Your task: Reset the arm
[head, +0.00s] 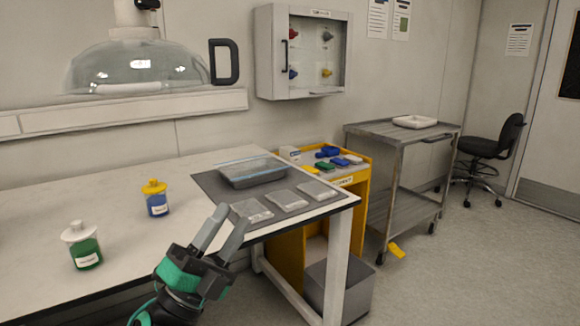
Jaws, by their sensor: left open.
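My left gripper (226,224) rises from the bottom of the head view, with grey fingers and a green and black body. Its fingers are apart and nothing shows between them. It is in front of the near edge of the white table (120,193). In the picture its fingertips lie just left of a clear flat packet on a grey mat (209,184); I cannot tell the exact gap. My right gripper is not in view.
A green-filled jar (86,251) and a blue-filled jar (156,203) stand on the table. A clear tray (253,174) and flat packets lie on the mat. A yellow cart (358,195) and a steel trolley (390,130) stand right.

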